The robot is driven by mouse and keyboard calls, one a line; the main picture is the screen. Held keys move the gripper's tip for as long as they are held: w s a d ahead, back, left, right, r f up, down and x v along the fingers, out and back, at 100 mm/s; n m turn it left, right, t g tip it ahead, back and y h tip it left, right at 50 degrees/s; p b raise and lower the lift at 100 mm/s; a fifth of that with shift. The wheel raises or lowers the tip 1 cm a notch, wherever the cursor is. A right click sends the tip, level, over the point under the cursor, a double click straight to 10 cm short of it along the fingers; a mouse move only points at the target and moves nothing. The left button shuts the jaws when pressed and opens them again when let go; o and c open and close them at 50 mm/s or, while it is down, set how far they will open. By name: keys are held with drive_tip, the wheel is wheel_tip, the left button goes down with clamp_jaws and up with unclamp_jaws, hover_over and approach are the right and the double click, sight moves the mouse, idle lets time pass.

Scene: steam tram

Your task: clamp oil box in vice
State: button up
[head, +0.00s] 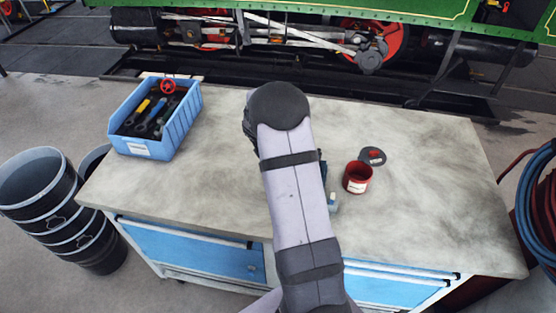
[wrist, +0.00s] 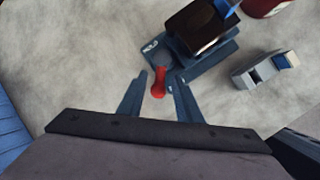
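In the wrist view a dark blue vice (wrist: 222,52) sits on the bench top. A dark brown, box-shaped piece (wrist: 202,27), apparently the oil box, sits at its jaws; whether they press on it I cannot tell. The vice's red handle (wrist: 159,82) points toward my gripper (wrist: 160,84). My gripper is open, with one finger on each side of the handle and a gap on both sides. I cannot tell how deep the handle lies between the fingers. In the head view my arm hides the gripper and most of the vice.
On the workbench (head: 430,210), right of my arm, stand an open red tin (head: 357,178) and a dark round lid (head: 373,156). A small grey block with a blue part (wrist: 262,70) lies beside the vice. A blue bin of tools (head: 140,150) stands back left.

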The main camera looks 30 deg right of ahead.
drive_tip(key=shift+c, duration=0.4)
clamp_jaws()
drive_tip(key=shift+w+m, duration=0.1)
drive_tip(key=shift+m, duration=0.2)
drive_tip(key=m, duration=0.1)
drive_tip(key=w+m+g+b, duration=0.1)
drive_tip(key=shift+w+f+m+h, duration=0.1)
drive_tip(key=shift+m+h, duration=0.2)
drive_tip(key=shift+m, duration=0.1)
drive_tip(key=shift+w+d+m+g+b, duration=0.15)
drive_tip(key=shift+w+m+g, duration=0.35)
drive_tip(key=shift+m, duration=0.7)
drive_tip(key=shift+w+d+m+g+b, duration=0.1)
drive_tip(key=shift+w+d+m+g, duration=0.2)
drive_tip(key=shift+m+g, duration=0.65)
drive_tip(key=shift+w+d+m+g+b, duration=0.2)
drive_tip(key=shift+w+m, duration=0.25)
drive_tip(key=shift+m, duration=1)
drive_tip(key=shift+w+d+m+g+y, duration=0.15)
drive_tip(key=shift+m+g+y, duration=0.1)
drive_tip(key=shift+m, duration=0.3)
drive_tip(key=shift+w+d+m+g+y, duration=0.15)
drive_tip(key=shift+m+g+y, duration=0.1)
drive_tip(key=shift+m, duration=0.3)
